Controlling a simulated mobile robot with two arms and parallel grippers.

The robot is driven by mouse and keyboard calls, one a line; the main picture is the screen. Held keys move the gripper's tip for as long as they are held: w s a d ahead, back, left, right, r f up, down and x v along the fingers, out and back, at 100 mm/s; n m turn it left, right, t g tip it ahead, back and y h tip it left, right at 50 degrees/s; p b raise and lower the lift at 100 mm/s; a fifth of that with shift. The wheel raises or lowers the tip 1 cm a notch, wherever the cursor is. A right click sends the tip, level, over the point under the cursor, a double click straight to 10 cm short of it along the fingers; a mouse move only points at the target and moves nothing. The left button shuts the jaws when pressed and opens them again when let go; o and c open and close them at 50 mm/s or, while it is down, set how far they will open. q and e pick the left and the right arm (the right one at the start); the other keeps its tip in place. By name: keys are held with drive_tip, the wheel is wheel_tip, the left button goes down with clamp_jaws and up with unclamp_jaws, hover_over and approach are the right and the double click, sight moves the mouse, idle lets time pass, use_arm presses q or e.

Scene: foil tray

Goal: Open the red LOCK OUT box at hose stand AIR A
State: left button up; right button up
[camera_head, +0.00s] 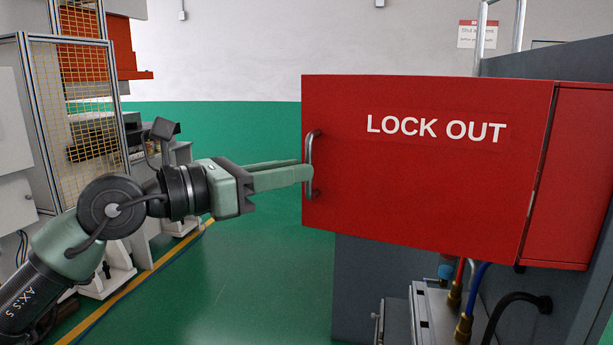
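The red LOCK OUT box (425,190) fills the right of the head view, its white lettering facing me. A grey upright bar handle (309,145) sits at the left edge of its front panel. My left gripper (306,174) reaches in from the left, with its long green fingers close together at the middle of the handle. The fingers appear shut on the bar and hide that part of it. A narrow dark gap runs between the front panel and the red part (575,180) at its right. The box's inside is hidden. My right gripper is not in view.
Below the box stands a dark grey cabinet (362,285) with hoses and brass fittings (464,326). A machine with a yellow mesh guard (90,100) stands at the left. The green floor (255,265) between them is clear.

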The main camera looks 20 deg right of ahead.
use_arm(q)
drive_tip(key=b+v, duration=0.1)
drive_tip(key=v, duration=0.3)
drive_tip(key=shift+s+a, duration=0.1)
drive_tip(key=shift+a, duration=0.05)
